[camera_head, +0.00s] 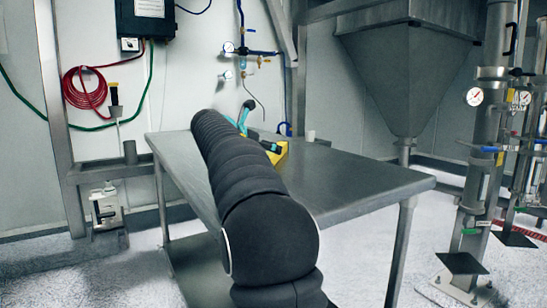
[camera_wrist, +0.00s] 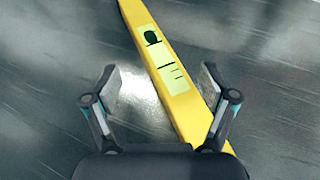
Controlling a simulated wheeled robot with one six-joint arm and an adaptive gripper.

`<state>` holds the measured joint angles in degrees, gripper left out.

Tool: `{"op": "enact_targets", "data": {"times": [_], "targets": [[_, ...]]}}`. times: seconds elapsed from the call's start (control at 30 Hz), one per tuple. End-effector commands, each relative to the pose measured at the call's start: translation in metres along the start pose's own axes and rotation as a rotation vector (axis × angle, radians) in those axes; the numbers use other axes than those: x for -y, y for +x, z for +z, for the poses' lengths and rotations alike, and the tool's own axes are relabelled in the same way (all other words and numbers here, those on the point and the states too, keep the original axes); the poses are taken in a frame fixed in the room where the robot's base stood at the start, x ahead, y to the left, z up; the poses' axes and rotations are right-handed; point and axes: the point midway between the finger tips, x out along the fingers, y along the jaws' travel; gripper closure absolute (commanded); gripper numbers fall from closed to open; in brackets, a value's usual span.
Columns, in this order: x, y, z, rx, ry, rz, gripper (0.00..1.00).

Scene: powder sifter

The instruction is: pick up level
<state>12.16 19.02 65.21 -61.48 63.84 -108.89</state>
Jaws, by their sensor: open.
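The level is a long yellow bar with a pale label and dark marks. In the wrist view the level (camera_wrist: 177,82) lies on the metal surface, slanting from top centre to lower right. My gripper (camera_wrist: 160,84) is open, its two fingers on either side of part of the level, which runs nearer the right finger. The lower end of the level is hidden behind the gripper body. In the head view a short yellow piece of the level (camera_head: 280,154) shows on the table beside my gripper (camera_head: 257,130); my dark arm hides much of it.
The metal table (camera_head: 360,185) has bare room to the right of my arm. A small whitish cup-like thing (camera_head: 311,135) stands near its back edge. A grey hopper (camera_head: 405,75) hangs behind, and pipes with gauges (camera_head: 475,96) stand at the right.

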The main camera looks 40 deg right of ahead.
Motion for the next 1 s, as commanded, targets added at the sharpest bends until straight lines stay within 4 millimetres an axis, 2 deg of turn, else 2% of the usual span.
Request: {"op": "enact_targets", "data": {"times": [0.2,0.47,0.5,0.53,0.77,0.8,1.0], "targets": [[0.003,0.032,-0.001,-0.001,0.000,-0.003,0.16],[0.002,0.038,0.000,-0.001,0.000,0.000,0.16],[0.002,0.038,0.000,-0.001,0.000,0.000,0.18],[0.002,0.038,0.000,-0.001,0.000,0.000,0.26],[0.002,0.038,0.000,-0.001,-0.001,0.000,0.83],[0.002,0.037,0.000,0.000,0.000,0.000,0.87],[0.002,0.037,0.000,-0.001,0.000,0.000,0.87]]}}
